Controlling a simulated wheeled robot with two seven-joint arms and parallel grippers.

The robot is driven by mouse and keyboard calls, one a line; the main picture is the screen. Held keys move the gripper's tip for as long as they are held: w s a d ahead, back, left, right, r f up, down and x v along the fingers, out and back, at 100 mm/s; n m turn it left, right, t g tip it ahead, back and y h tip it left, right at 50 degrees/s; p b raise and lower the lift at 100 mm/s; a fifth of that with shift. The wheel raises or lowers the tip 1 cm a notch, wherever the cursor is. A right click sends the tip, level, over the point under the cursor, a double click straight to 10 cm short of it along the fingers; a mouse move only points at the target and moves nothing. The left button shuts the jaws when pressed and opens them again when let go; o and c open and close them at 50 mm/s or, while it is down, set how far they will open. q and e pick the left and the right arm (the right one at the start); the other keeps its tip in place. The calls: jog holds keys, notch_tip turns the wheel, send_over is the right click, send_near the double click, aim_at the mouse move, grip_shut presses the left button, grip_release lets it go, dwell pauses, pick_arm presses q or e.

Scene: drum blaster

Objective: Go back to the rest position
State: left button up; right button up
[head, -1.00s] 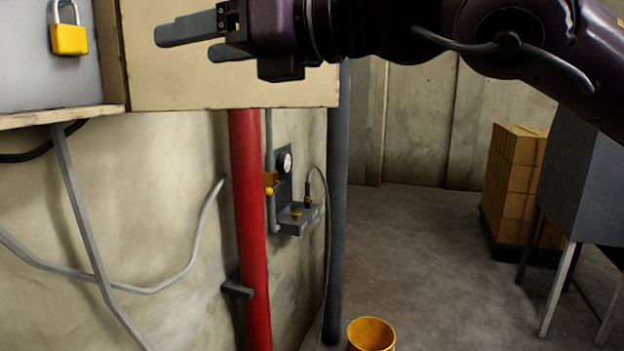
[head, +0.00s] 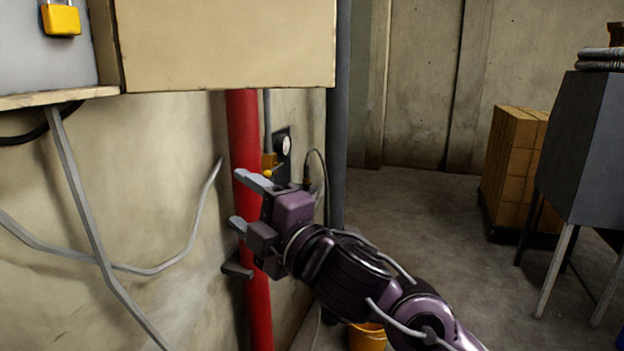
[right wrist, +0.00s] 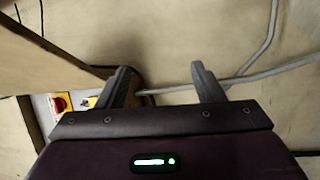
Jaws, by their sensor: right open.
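My right gripper (head: 246,202) is open and empty. In the head view its arm comes in from the bottom right, and its fingers point left in front of the red pipe (head: 243,133). I cannot tell whether a finger touches the pipe. In the right wrist view the two fingers of the right gripper (right wrist: 165,82) stand apart, with bare wall and grey conduit beyond them. My left gripper is not in view.
A beige box (head: 225,45) overhangs the pipe. A yellow padlock (head: 60,19) hangs at the upper left. A yellow bucket (head: 366,338) stands on the floor, partly behind my arm. Stacked boxes (head: 512,165) and a grey cabinet (head: 583,145) stand right. Floor between is clear.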

jog(key=s+d+f+m+g+h, duration=0.1)
jog(key=d+f+m+h, duration=0.2)
jog(key=d+f+m, duration=0.45)
jog(key=s+d+f+m+g+h, duration=0.1)
jog(key=d+f+m+h, duration=0.25)
jog(key=f, duration=0.65)
jog(key=s+d+f+m+h, duration=0.1)
jog(key=d+f+m+h, duration=0.4)
jog(key=f, duration=0.3)
jog(key=s+d+f+m+g+h, duration=0.1)
jog(key=s+d+f+m+g, duration=0.3)
jog(key=s+d+f, duration=0.35)
jog(key=s+d+f+m+g+h, duration=0.2)
jog(key=s+d+f+m+g, duration=0.25)
jog(key=s+f, duration=0.55)
notch_tip(320, 180, down, 27)
jog(key=s+g, duration=0.1)
jog(key=s, duration=0.1)
jog(key=s+d+f, duration=0.2)
jog(key=s+f, duration=0.7)
jog(key=s, duration=0.1)
jog(key=s+d+f+n+g, duration=0.1)
jog(key=s+d+f, duration=0.1)
jog(key=s+f, duration=0.8)
jog(key=shift+s+f, duration=0.2)
jog(key=shift+d, duration=0.1)
jog(key=shift+c, duration=0.2)
